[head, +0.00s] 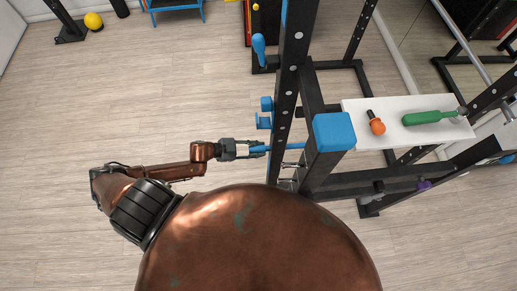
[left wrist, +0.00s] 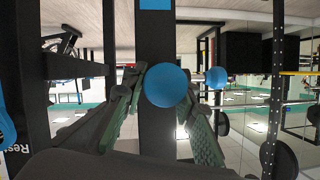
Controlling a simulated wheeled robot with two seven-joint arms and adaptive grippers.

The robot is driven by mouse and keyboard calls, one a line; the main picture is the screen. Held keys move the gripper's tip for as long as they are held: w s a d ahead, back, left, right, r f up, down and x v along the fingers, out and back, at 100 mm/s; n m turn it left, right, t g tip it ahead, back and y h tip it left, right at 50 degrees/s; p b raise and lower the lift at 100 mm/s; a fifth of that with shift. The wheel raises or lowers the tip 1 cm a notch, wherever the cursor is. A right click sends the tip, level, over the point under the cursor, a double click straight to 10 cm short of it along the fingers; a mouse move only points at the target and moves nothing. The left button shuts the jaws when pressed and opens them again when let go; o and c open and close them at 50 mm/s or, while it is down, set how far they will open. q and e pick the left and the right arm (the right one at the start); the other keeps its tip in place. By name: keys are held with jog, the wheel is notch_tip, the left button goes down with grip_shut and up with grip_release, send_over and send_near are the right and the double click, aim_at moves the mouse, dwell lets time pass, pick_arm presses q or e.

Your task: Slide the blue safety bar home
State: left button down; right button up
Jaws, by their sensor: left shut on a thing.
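The blue safety bar (head: 289,147) is a thin blue rod at the black rack upright, level with the lower middle of the head view. My left gripper (head: 260,149) comes in from the left and is shut on the bar's near end, close to the upright. In the left wrist view, the bar's round blue end (left wrist: 167,87) lies between my two green-padded fingers (left wrist: 165,110), with the black upright behind it. How far the bar runs into the rack is hidden. My right gripper is not in view.
The rack upright (head: 289,70) stands just right of my gripper, with blue hooks (head: 265,122) on it. A blue-capped post (head: 334,131) is nearby.

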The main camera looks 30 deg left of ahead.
pick_arm(q)
jog(key=shift+w+d+r, duration=0.1)
jog(key=shift+d, duration=0.05)
jog(key=c, duration=1.6)
grip_release()
jog(key=shift+w+d, duration=0.1)
jog(key=shift+o, duration=0.3)
jog(key=shift+a, duration=0.2)
jog(key=v, duration=1.2)
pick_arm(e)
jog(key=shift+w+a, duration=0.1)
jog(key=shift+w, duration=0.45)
